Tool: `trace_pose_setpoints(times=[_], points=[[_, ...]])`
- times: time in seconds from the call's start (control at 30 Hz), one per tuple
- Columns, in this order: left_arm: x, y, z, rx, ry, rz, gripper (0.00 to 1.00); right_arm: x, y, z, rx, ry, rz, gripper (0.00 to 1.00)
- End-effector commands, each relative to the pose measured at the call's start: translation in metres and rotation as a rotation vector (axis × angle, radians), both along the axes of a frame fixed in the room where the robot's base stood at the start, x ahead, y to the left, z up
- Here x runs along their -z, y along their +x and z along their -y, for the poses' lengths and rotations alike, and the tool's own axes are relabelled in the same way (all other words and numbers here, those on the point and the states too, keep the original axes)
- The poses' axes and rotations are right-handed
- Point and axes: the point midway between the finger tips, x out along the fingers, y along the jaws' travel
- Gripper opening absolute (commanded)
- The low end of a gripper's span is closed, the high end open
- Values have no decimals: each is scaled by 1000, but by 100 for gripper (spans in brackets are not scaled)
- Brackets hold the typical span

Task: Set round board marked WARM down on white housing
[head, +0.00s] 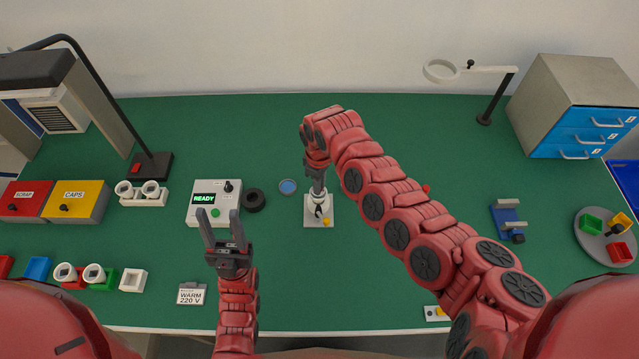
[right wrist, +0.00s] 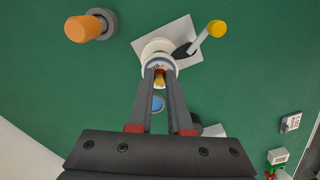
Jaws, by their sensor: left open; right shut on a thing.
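The white housing (right wrist: 152,46) stands on a white plate with a yellow-knobbed lever; in the head view the housing (head: 327,212) is partly behind my gripper. My right gripper (right wrist: 160,73) points down at the housing and is shut on a small round, pale board (right wrist: 161,62) with a yellowish part between the fingertips. The board is over or at the housing's top; I cannot tell whether they touch. Its marking is too small to read. In the head view my right gripper (head: 317,190) hides the board. My left gripper (head: 218,230) is open and empty above the front of the mat.
A tester reading READY (head: 203,199), a black ring (head: 254,199) and a blue-centred dish (head: 288,187) lie left of the housing. A WARM 220 V card (head: 191,294) lies front left. An orange cylinder (right wrist: 82,29) stands near the plate. The green mat is clear between them.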

Motion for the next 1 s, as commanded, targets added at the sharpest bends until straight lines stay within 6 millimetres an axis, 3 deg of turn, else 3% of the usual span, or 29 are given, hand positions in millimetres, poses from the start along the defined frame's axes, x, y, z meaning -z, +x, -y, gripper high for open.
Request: trace_pose_setpoints(times=[1.0], points=[[7, 0, 0, 0, 0, 0, 50, 13, 0, 0, -1, 1, -1, 0]])
